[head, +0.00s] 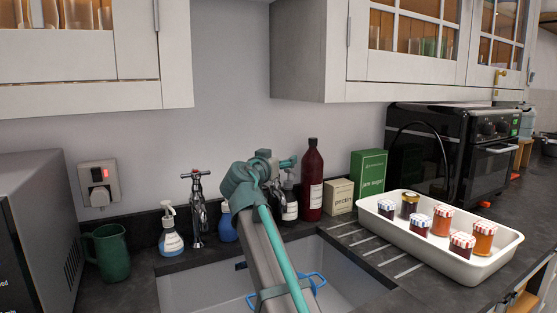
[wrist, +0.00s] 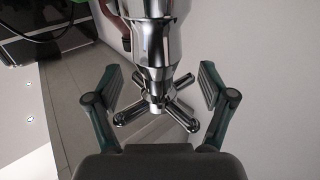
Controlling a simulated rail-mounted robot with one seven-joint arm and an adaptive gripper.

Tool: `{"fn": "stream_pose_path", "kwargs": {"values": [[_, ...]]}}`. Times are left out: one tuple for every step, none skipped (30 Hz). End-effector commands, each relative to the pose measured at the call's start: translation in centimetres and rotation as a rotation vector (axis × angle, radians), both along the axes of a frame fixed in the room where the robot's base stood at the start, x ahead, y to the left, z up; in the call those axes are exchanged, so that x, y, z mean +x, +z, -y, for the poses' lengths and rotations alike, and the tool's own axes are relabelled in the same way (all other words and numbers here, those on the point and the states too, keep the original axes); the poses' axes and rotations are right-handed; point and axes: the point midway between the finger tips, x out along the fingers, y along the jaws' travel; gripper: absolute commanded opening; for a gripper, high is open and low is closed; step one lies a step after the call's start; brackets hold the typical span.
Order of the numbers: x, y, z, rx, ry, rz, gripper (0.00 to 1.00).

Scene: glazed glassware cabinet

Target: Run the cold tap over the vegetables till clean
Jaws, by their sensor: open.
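A chrome tap (head: 198,205) with a cross handle stands at the back of the sink (head: 352,268) in the head view. In the wrist view, a chrome tap (wrist: 153,45) with a cross handle (wrist: 177,112) lies between the spread fingers of my gripper (wrist: 158,88). The fingers are open, one on each side, with gaps to the metal. I cannot tell whether this is the same tap as in the head view. My arm hides part of the sink and what lies behind it. Blue handles (head: 318,280) show in the sink beside my arm. No vegetables are visible.
Spray bottle (head: 171,232), green mug (head: 108,252) and microwave (head: 38,235) stand left of the sink. Red bottle (head: 312,182), pectin box (head: 339,197) and green box (head: 369,180) stand behind it. A white tray (head: 476,270) of jars sits right. Cabinets (head: 340,62) hang above.

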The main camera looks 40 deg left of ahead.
Motion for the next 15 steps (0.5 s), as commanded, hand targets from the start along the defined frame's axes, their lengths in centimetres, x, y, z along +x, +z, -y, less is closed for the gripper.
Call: {"fn": "stream_pose_path", "kwargs": {"values": [[-0.1, 0.0, 0.0, 0.0, 0.0, 0.0, 0.82], [-0.1, 0.0, 0.0, 0.0, 0.0, 0.0, 0.82], [-0.3, 0.0, 0.1, 0.0, 0.0, 0.0, 0.82], [-0.4, -0.1, 0.1, 0.0, 0.0, 0.0, 0.82], [-0.7, -0.1, 0.2, 0.0, 0.001, 0.0, 0.82], [-1.0, -0.1, 0.3, 0.001, 0.001, 0.0, 0.82], [-1.4, -0.1, 0.4, 0.001, 0.001, 0.0, 0.82], [-1.8, -0.1, 0.5, 0.001, 0.001, 0.0, 0.82], [-2.3, -0.1, 0.7, 0.001, 0.001, 0.0, 0.82], [-2.8, -0.1, 0.9, 0.001, 0.002, 0.0, 0.82], [-3.4, -0.1, 1.0, 0.0, 0.002, 0.0, 0.82], [-4.2, -0.1, 1.2, 0.0, 0.002, 0.0, 0.82], [-4.7, -0.2, 1.4, 0.0, 0.002, 0.0, 0.82], [-5.3, -0.2, 1.5, 0.0, 0.002, 0.0, 0.82], [-6.1, -0.2, 1.8, 0.0, 0.002, 0.001, 0.82]]}}
